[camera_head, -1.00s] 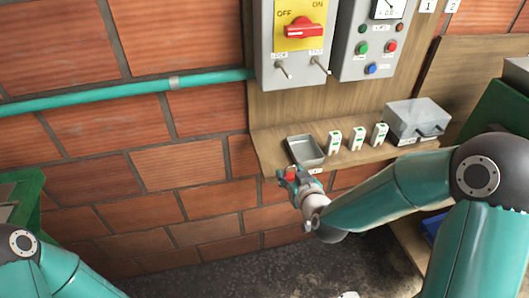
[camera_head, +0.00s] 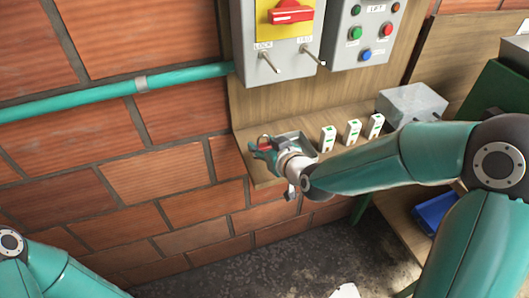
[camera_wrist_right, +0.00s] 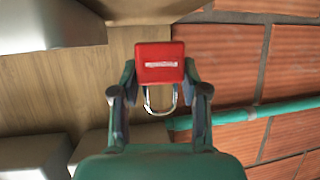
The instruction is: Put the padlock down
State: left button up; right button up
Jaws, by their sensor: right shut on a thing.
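The red padlock (camera_head: 264,146) is held in my right gripper (camera_head: 263,151), at the left front side of the small grey open tray (camera_head: 298,142) on the wooden shelf. In the right wrist view the padlock (camera_wrist_right: 160,62) sits between the two fingers, its red body facing the camera and its metal shackle loop visible below. The right gripper is shut on it. The wrist partly covers the tray in the head view, and I cannot tell whether the padlock touches tray or shelf. My left gripper is out of view; only part of that arm shows at the lower left.
Several white tags with green marks, such as this one (camera_head: 327,139), stand right of the tray. A grey metal box (camera_head: 411,103) is farther right. The switch box (camera_head: 277,45) with LOCK and TAG pegs hangs above. A teal pipe (camera_head: 70,103) crosses the brick wall.

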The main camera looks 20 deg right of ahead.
notch_tip(320, 180, down, 3)
jog(key=shift+s, duration=0.1)
jog(key=o, duration=1.2)
jog(key=shift+r, duration=0.1)
